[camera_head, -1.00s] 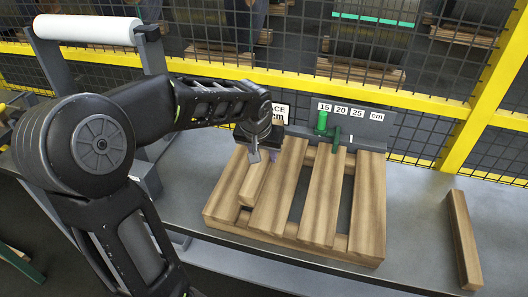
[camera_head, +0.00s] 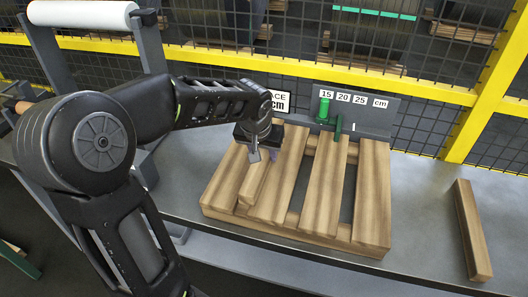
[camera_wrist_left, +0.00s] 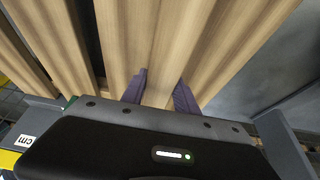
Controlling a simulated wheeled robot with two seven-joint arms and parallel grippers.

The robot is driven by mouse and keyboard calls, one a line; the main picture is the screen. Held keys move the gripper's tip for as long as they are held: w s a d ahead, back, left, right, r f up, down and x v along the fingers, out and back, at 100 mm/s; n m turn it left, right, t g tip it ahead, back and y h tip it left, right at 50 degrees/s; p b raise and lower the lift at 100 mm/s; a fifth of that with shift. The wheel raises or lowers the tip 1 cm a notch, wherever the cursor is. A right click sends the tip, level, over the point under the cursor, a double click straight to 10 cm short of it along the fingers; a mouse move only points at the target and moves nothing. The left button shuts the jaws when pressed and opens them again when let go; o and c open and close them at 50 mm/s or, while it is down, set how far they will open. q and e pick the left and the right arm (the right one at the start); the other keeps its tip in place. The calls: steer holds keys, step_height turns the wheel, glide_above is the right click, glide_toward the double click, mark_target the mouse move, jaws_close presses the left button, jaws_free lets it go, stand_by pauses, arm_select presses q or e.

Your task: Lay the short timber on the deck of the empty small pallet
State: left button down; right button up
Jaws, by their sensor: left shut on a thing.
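The small pallet (camera_head: 325,190) lies on the grey bench, its slatted wooden deck facing up. My left gripper (camera_head: 263,156) points down over the pallet's left side and is shut on the short timber (camera_head: 253,186). The timber lies lengthwise along the leftmost slats; I cannot tell whether it touches the deck. In the left wrist view, the two fingers stand on either side of the timber (camera_wrist_left: 158,92), with pallet slats (camera_wrist_left: 60,45) beside it. The timber's far end is hidden by the gripper. My right gripper is not in view.
Another timber (camera_head: 472,230) lies on the bench (camera_head: 415,205) to the right, apart from the pallet. Behind the pallet stand a grey length gauge (camera_head: 372,122) with a green peg (camera_head: 323,110) and a yellow-framed mesh fence (camera_head: 420,118). A white roll (camera_head: 80,13) is at the upper left.

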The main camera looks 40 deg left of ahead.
arm_select(q)
steer(key=shift+f+b, duration=0.3)
steer(key=shift+b, duration=0.05)
steer(key=c, duration=0.9)
jaws_free()
steer(key=shift+o, duration=0.2)
steer(key=shift+v, duration=3.95)
